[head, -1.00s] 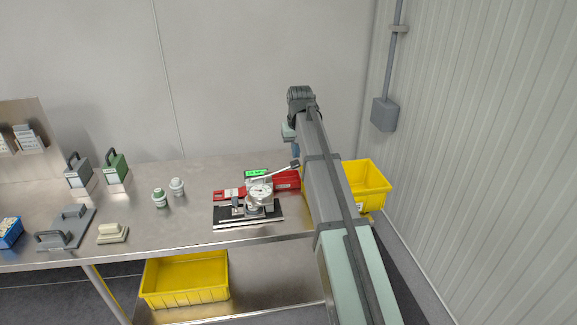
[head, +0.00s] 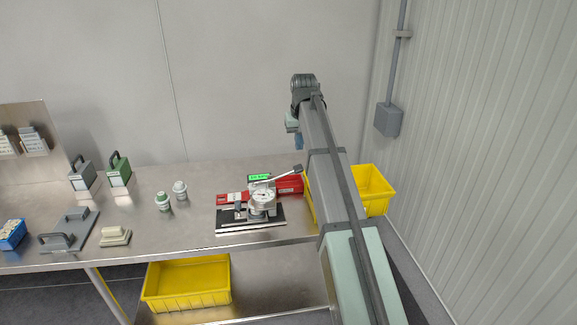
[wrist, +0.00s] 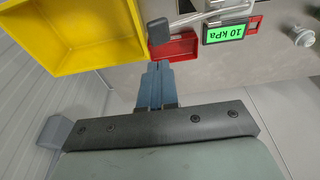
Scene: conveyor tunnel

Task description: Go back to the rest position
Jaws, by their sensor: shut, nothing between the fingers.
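My gripper (wrist: 156,82) shows in the wrist view with its two blue fingers together and nothing between them. In the head view my gripper (head: 298,141) hangs partly hidden behind my arm, above the back right of the table. In the wrist view it is apart from the red tray (wrist: 177,47) and the yellow bin (wrist: 85,35), which lie beyond its tips.
A gauge device with a lever (head: 262,200) stands on the steel table (head: 150,238). A yellow bin (head: 375,187) is at the right, partly behind my arm. Another yellow bin (head: 187,281) sits below. A grey wall box (head: 388,120) hangs at the right.

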